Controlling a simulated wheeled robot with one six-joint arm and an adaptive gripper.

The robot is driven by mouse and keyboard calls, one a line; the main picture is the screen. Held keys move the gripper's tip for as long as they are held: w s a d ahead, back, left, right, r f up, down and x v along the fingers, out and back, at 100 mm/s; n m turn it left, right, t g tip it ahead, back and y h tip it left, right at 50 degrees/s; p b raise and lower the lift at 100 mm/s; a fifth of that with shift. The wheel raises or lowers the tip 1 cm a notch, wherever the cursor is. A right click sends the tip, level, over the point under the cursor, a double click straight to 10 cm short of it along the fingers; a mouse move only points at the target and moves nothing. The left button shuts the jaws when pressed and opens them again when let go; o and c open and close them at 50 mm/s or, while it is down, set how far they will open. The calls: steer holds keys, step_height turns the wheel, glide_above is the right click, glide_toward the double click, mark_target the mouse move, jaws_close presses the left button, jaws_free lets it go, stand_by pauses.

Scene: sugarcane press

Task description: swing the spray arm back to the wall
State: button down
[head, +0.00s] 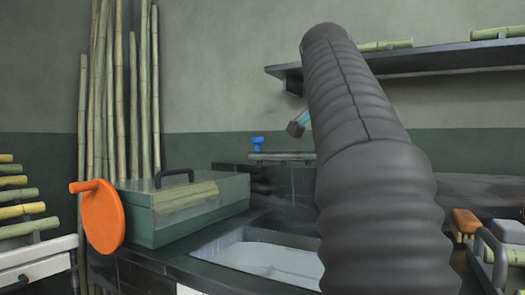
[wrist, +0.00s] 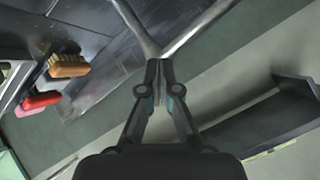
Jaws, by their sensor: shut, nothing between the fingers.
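In the wrist view, my gripper (wrist: 160,64) is shut with nothing between its fingers. A shiny metal tube (wrist: 192,30), apparently the spray arm, shows just beyond the fingertips. A second metal length (wrist: 136,28) meets it there in a V. I cannot tell whether the fingers touch the metal. In the head view, my large grey arm hides most of the area over the sink. Only a small dark and teal part of my gripper (head: 297,127) shows left of it. The spray arm cannot be made out in that view.
A steel sink (head: 265,262) lies below my arm. A green box with an orange crank (head: 103,216) stands left. A blue knob (head: 257,143) is at the wall. A dark shelf (head: 440,60) hangs above right. A brown brush (wrist: 68,66) and red brush (wrist: 38,103) lie nearby.

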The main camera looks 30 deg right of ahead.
steer(key=w+a+f+t+y+b, duration=0.1)
steer(key=w+a+f+t+y, duration=0.1)
steer(key=a+t+y, duration=0.4)
steer(key=m+t, duration=0.2)
steer(key=t, duration=0.1)
glide_toward(260, 139)
steer(key=x, duration=0.7)
steer(key=shift+w+a+f, duration=0.1)
steer(key=shift+a, duration=0.05)
steer(key=shift+h, duration=0.3)
